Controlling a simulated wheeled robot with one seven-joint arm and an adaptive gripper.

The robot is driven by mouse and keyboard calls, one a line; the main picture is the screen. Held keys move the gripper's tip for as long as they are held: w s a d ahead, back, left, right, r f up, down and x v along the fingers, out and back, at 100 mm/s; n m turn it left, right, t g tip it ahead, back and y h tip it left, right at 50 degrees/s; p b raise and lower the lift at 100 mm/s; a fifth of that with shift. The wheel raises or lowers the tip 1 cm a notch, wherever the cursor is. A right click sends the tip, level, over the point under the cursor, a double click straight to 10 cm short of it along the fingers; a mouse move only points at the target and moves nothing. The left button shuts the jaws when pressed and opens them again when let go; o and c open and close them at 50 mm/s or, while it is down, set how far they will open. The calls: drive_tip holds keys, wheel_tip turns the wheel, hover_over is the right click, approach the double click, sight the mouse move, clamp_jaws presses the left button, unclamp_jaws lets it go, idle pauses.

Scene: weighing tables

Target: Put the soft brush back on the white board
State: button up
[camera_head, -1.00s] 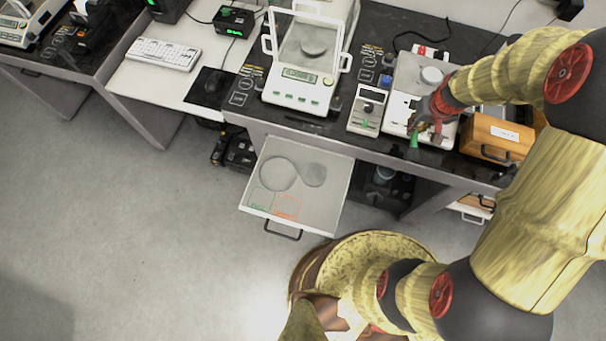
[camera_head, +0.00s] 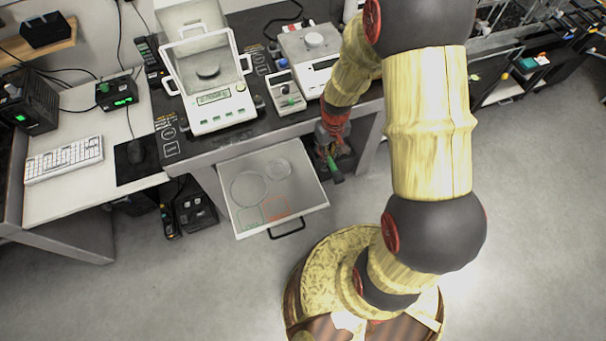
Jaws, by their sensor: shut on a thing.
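The white board (camera_head: 304,187) is a pulled-out pale shelf under the table, with two grey circles and a green and a red outline drawn on it. It looks bare. My gripper (camera_head: 332,160) hangs just right of the board, in front of the table edge, pointing down. It is shut on the soft brush (camera_head: 336,177), of which only a small green end shows below the fingers. The rest of the brush is hidden by the gripper and too small to tell. The brush appears apart from the board.
A balance with an open glass shield (camera_head: 211,100) stands on the dark table (camera_head: 185,148). A small grey device (camera_head: 286,96) and a second scale (camera_head: 297,45) are to its right. The shelf's black handle (camera_head: 287,229) juts forward. Open floor lies at the left front.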

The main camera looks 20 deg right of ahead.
drive_tip(key=b, duration=0.2)
hover_over(304, 175)
drive_tip(key=f, duration=0.6)
drive_tip(key=shift+d+f, duration=0.15)
drive_tip(key=shift+d, duration=0.25)
drive_tip(key=shift+a+f, duration=0.3)
drive_tip(key=shift+f, duration=0.1)
drive_tip(key=shift+w+a+f+b, duration=0.15)
drive_tip(key=shift+f+b, duration=0.75)
drive_tip(key=shift+f, duration=0.75)
drive_tip(key=shift+f, duration=0.1)
drive_tip(key=o, duration=0.9)
drive_tip(key=shift+c, duration=0.2)
